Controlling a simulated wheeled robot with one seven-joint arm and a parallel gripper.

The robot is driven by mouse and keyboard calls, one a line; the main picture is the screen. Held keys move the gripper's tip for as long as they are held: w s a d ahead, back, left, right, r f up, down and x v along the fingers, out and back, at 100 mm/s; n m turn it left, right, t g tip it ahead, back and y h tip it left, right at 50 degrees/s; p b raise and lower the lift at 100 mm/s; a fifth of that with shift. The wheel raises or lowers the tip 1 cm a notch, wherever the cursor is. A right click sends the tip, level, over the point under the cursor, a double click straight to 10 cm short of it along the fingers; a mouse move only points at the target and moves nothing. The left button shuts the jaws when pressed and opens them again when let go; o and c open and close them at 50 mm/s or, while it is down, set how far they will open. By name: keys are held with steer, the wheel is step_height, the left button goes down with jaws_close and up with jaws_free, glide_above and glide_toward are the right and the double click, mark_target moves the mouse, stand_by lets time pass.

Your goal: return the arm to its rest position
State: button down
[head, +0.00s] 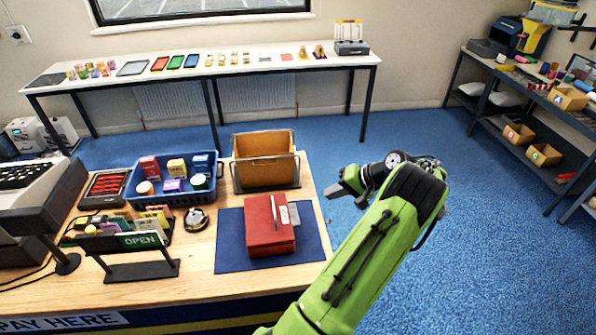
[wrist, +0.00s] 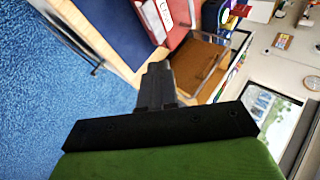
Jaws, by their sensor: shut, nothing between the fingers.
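My green arm rises from the bottom of the head view, and my gripper (head: 340,190) is at its end, beyond the right edge of the counter (head: 190,280) and above the blue floor. In the wrist view my gripper (wrist: 155,80) shows as dark fingers pressed together with nothing held. A red box (head: 265,226) with a pale label stands on a blue mat (head: 229,255), left of my gripper and apart from it. The red box also shows at the top of the wrist view (wrist: 177,22).
Behind the red box stands an open brown carton (head: 262,160) in a wire holder. A blue basket (head: 205,198) of small goods, a bell (head: 196,219) and an OPEN sign (head: 140,240) stand to the left. Shelves (head: 540,110) are at the right. The floor (head: 480,230) right of my arm is clear.

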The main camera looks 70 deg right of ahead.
steer(key=w+a+r+n+g+y, duration=0.1)
steer(key=w+a+r+n, duration=0.2)
steer(key=w, duration=0.4)
steer(key=w+a+r+g+b, duration=0.1)
steer(key=w+a+r, duration=0.25)
steer(key=w, duration=0.35)
steer(key=w+a+r+n+g+y, duration=0.1)
steer(key=w+a+r+n+g, duration=0.1)
steer(key=w+a, duration=0.35)
steer(key=w+a+r+n+g+b, duration=0.1)
steer(key=w+a+r+n, duration=0.25)
steer(key=w+a, duration=0.55)
steer(key=s+a+r+n+h+b, duration=0.1)
steer(key=s+a+r+n, duration=0.15)
steer(key=a, duration=0.75)
steer(key=s+a+r+n+h, duration=0.15)
steer(key=s+a, duration=0.25)
steer(key=a, duration=0.7)
steer(key=s+a+f+n+t, duration=0.1)
steer(key=s+a+f+n, duration=0.2)
steer(key=s+a, duration=0.2)
steer(key=s+y+b, duration=0.1)
steer(key=s, duration=0.2)
steer(key=shift+s+a, duration=0.2)
steer(key=shift+s, duration=0.15)
